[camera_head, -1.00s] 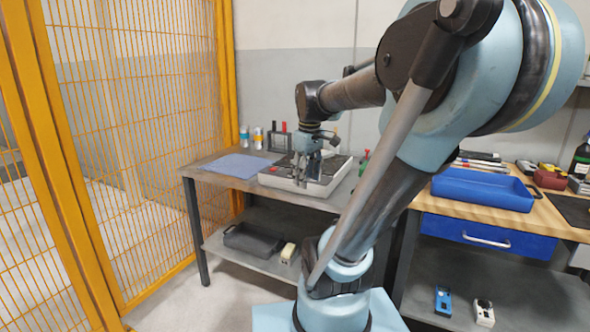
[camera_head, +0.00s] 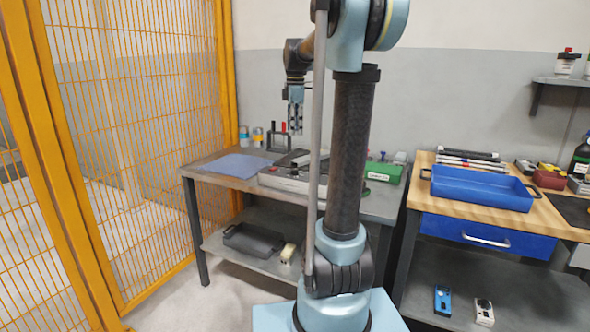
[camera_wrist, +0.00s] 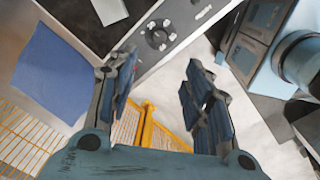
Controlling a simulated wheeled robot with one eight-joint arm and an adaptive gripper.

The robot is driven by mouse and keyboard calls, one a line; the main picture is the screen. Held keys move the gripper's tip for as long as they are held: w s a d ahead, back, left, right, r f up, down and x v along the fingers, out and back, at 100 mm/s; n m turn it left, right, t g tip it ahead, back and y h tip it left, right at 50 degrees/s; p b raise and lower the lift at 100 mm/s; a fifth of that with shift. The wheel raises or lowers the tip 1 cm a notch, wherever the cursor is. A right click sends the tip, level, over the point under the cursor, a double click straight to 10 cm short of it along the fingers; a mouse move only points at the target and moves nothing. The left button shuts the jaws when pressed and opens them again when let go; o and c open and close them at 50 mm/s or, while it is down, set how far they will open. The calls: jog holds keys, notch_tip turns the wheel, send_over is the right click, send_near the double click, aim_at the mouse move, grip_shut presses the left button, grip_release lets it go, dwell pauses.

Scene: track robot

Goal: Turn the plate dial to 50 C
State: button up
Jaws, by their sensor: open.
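The plate (camera_head: 284,183) is a low grey box with a dark top on the left bench in the head view, partly hidden by my arm. My gripper (camera_head: 295,128) points down above the bench, clear of the plate. In the wrist view my gripper (camera_wrist: 161,64) is open and empty, its fingers apart, with the dial beyond the fingertips.
A blue mat (camera_head: 233,165) lies left of the plate. A green box (camera_head: 383,172) stands to its right, with small bottles (camera_head: 251,136) behind. A blue tray (camera_head: 482,188) is on the right bench. A yellow mesh fence (camera_head: 140,120) stands on the left.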

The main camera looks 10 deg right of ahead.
aim_at(295, 169)
jog(key=f, duration=1.6)
jog(key=shift+w+f, duration=0.25)
jog(key=shift+w, duration=0.15)
